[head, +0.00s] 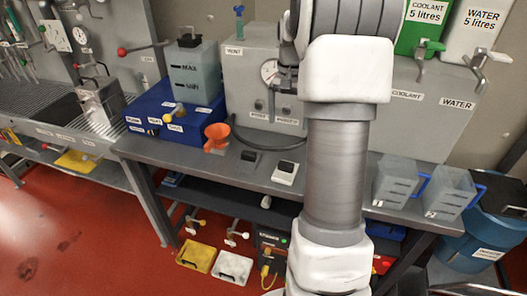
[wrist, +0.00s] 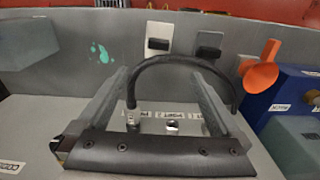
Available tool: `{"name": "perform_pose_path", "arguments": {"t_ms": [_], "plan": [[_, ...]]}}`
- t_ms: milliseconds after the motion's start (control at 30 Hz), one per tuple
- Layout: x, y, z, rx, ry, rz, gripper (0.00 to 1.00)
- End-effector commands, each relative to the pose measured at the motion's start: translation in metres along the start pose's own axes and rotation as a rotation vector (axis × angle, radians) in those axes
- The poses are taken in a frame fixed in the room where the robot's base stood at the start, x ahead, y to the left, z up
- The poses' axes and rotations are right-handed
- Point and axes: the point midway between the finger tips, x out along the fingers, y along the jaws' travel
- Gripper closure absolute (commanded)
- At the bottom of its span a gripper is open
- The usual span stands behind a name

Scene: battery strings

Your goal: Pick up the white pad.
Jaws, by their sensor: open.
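A small white pad (head: 285,172) with a black block on top lies on the grey bench, right of a similar grey pad (head: 249,161). In the wrist view the white pad (wrist: 160,39) is at top centre, beyond my fingertips, with the grey pad (wrist: 208,45) to its right. My gripper (wrist: 156,70) is open, with nothing between its fingers and apart from the pad. In the head view my arm hides most of the gripper. Another flat white piece with a black handle (head: 232,267) lies low under the bench, beside a yellow one (head: 197,256).
A black hose (wrist: 185,60) arches across the view near my fingers. An orange funnel (head: 216,137) and a blue box (head: 170,112) stand left of the pads. Two clear jugs (head: 395,182) stand on the right. A grey tank (head: 245,90) backs the bench.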

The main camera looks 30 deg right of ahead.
Motion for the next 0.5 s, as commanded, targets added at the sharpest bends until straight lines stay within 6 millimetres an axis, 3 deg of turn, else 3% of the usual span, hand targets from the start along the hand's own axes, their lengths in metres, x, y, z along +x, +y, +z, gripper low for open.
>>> {"name": "perform_pose_path", "arguments": {"t_ms": [233,500], "plan": [[0.028,0.009,-0.01,0.034,-0.022,0.005,0.0],[0.086,0.009,-0.008,0.033,-0.023,0.005,0.0]]}}
